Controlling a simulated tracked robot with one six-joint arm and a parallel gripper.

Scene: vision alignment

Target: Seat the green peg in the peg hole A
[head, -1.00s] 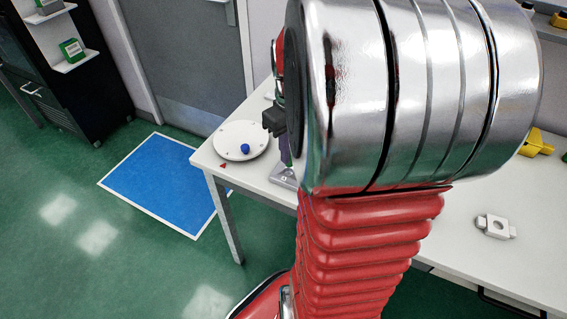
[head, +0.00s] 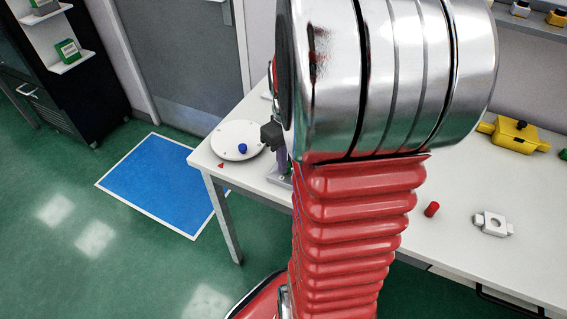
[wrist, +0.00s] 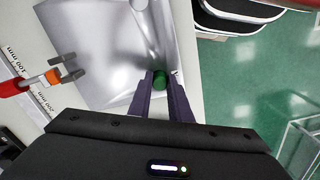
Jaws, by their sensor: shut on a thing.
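The green peg (wrist: 160,79) is between the purple fingertips of my gripper (wrist: 161,84) in the wrist view, which is shut on it. The peg's far end is hard to see. Around and ahead of it is a shiny silver plate (wrist: 100,65). Part of my gripper shows in the head view (head: 282,158), over a grey fixture on the table; my arm hides the rest and the peg. No hole marked A can be made out, and I cannot tell whether the peg touches the plate.
A white disc (head: 225,146) with a blue peg (head: 242,148) is left of my gripper. A red peg (head: 432,209), a white holed block (head: 491,224) and a yellow box (head: 513,138) are on the right of the table. A red-handled tool (wrist: 18,87) and a ruler (wrist: 42,102) lie left in the wrist view.

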